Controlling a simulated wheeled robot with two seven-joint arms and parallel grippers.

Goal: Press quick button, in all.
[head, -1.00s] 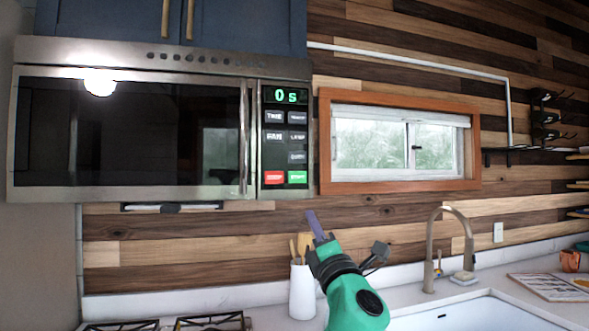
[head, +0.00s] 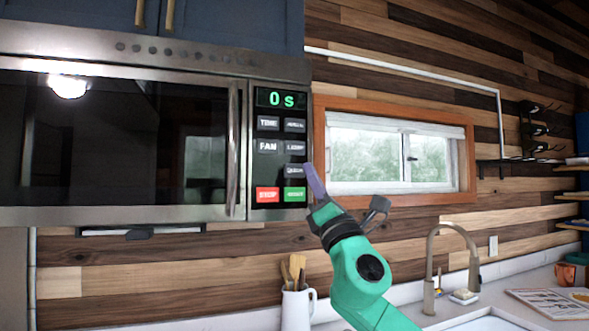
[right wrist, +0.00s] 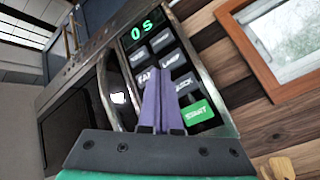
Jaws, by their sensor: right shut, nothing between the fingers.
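The quick button (head: 294,170) is a small dark key on the microwave's control panel, just above the green start button (head: 294,195). In the right wrist view the quick button (right wrist: 187,84) shows just right of my fingers, with its label partly readable. My right gripper (head: 309,168) has purple fingers, shut and empty. In the head view its tip appears at the panel's right edge, beside the quick button; I cannot tell whether it touches anything. The right wrist view shows the fingers (right wrist: 157,80) in front of the panel. The display reads 0 s. My left gripper is out of view.
The microwave (head: 115,215) hangs under blue cabinets, with its vertical handle (head: 233,150) left of the panel. The panel also has time, fan, lamp and red stop (head: 267,195) buttons. A framed window (head: 390,160) is to the right. A utensil jug (head: 297,308) and faucet (head: 430,270) stand below.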

